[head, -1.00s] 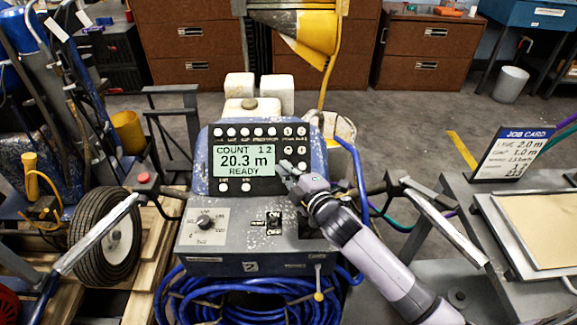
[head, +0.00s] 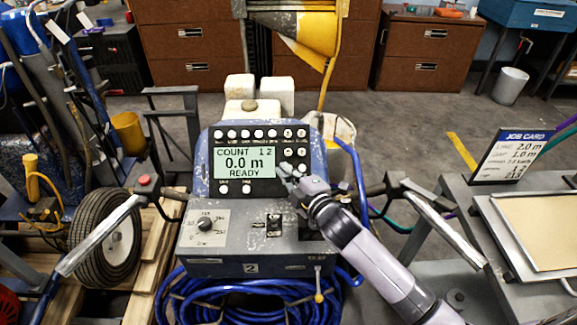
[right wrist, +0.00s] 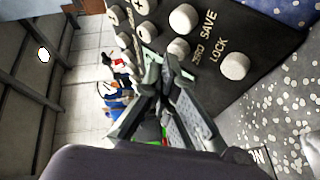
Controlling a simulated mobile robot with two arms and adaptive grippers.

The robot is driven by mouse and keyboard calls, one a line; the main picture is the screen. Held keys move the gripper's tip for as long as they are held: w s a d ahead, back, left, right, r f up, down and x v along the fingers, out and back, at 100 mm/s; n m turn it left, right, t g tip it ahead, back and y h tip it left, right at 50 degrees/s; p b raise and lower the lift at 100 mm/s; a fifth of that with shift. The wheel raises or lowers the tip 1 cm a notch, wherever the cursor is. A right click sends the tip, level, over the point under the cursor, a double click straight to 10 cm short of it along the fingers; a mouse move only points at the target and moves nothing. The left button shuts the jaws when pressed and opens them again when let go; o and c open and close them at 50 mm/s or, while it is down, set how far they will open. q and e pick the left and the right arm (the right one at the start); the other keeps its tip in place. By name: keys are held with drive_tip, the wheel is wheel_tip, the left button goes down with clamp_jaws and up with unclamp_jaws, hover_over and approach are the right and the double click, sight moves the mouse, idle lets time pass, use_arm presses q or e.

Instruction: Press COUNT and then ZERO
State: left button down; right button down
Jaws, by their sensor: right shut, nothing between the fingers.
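The line striper's control panel (head: 208,165) stands in the middle of the head view. Its display (head: 243,163) reads COUNT 1 2, 0.0 m and READY. A row of round white buttons runs above the display, with labels too small to read there. My right gripper (head: 285,170) is shut and empty at the panel's right side, just right of the display. In the right wrist view its fingertips (right wrist: 163,75) are close to a white button (right wrist: 178,48) beside the ZERO label. Whether they touch it, I cannot tell. COUNT's button cannot be picked out. My left gripper is out of view.
SAVE (right wrist: 183,18) and LOCK (right wrist: 235,65) buttons are close to the fingers. Below the panel are a dial (head: 204,225) and switches (head: 273,222). Handlebars flank the console. A job card (head: 508,157) stands at the right, and a blue hose (head: 250,300) lies coiled below.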

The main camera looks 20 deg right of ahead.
drive_tip(key=shift+s+a+r+p, duration=0.1)
drive_tip(key=shift+s+r+p, duration=0.2)
drive_tip(key=shift+s+r, duration=0.1)
drive_tip(key=shift+s+r+p, duration=0.1)
drive_tip(key=shift+r+p, duration=0.25)
drive_tip(key=shift+p, duration=0.05)
drive_tip(key=s+r+p, duration=0.1)
drive_tip(key=s+a+r+p, duration=0.1)
drive_tip(key=s+r+p, duration=0.1)
drive_tip(key=shift+p, duration=0.3)
drive_tip(key=shift+f, duration=0.15)
idle(2.2)
